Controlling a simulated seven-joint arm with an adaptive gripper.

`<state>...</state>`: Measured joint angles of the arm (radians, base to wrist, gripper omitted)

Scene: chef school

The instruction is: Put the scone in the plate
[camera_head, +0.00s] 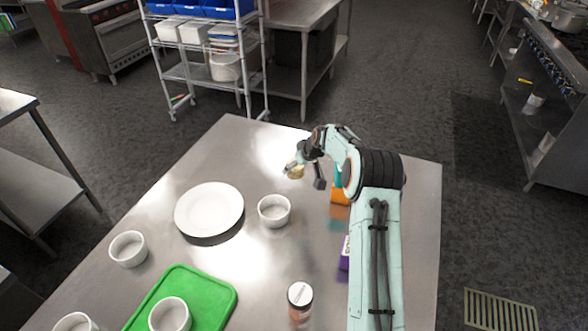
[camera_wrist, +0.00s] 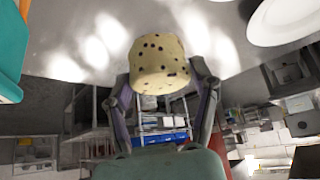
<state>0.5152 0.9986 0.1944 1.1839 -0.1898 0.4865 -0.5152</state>
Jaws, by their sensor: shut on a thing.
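The scone (camera_wrist: 158,66) is pale with dark specks. My gripper (camera_wrist: 160,82) is shut on it, one finger on each side, in the wrist view. In the head view the scone (camera_head: 295,171) is a small tan shape at the end of my gripper (camera_head: 297,168), over the far part of the metal table. The white round plate (camera_head: 209,208) lies on the table to the left and nearer, apart from the scone. It looks empty. Part of the plate (camera_wrist: 285,20) also shows at the upper right of the wrist view.
A white bowl (camera_head: 274,211) stands just right of the plate, and another bowl (camera_head: 128,249) is at its lower left. A green board (camera_head: 218,294) with a bowl (camera_head: 170,315) is in front. A jar (camera_head: 300,304), an orange item (camera_head: 340,196) and a purple item (camera_head: 344,254) are near my arm.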

